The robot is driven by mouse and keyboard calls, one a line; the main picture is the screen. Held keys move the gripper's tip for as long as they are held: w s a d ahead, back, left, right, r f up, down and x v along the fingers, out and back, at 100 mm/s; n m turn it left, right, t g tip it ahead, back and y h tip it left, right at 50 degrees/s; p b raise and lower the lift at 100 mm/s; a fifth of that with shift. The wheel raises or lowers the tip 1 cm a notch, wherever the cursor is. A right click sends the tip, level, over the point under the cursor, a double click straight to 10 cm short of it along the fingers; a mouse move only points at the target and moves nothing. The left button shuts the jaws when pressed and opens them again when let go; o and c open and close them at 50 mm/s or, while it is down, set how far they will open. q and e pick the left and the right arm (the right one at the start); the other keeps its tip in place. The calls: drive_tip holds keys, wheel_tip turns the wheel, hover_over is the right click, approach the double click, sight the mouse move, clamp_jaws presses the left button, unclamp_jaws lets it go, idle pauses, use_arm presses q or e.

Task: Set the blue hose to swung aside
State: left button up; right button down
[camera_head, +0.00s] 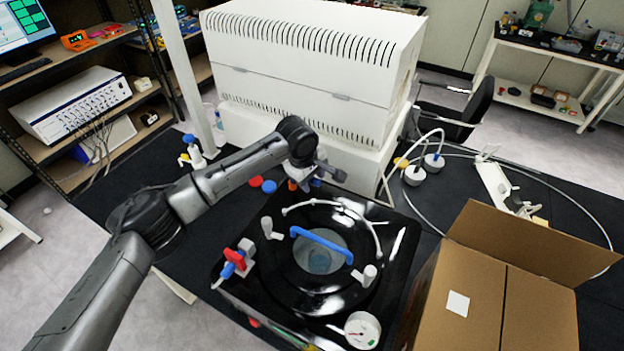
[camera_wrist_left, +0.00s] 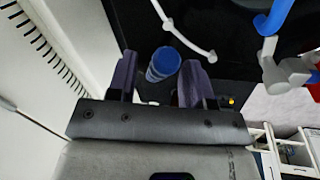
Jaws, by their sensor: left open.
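A curved blue bar (camera_head: 322,243), which looks like the blue hose, lies across the round window of the black lid (camera_head: 258,287). Part of it shows at the top of the left wrist view (camera_wrist_left: 275,15). My left gripper (camera_head: 318,178) is behind the lid, close to the white cabinet, apart from this bar. In the left wrist view its fingers (camera_wrist_left: 161,78) are open on either side of a short blue cylinder (camera_wrist_left: 163,62). I cannot tell whether they touch it, or whether it belongs to the hose. My right gripper is not in view.
A white slotted cabinet (camera_head: 300,60) stands behind the lid. A curved white tube (camera_head: 352,212) runs over the lid's far side. A red and blue valve (camera_head: 235,262) is at left, a round gauge (camera_head: 362,330) at front right. An open cardboard box (camera_head: 490,290) stands at right.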

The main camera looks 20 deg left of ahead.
use_arm(q)
drive_tip(key=shift+x, duration=0.85)
drive_tip(key=shift+c, duration=0.2)
clamp_jaws()
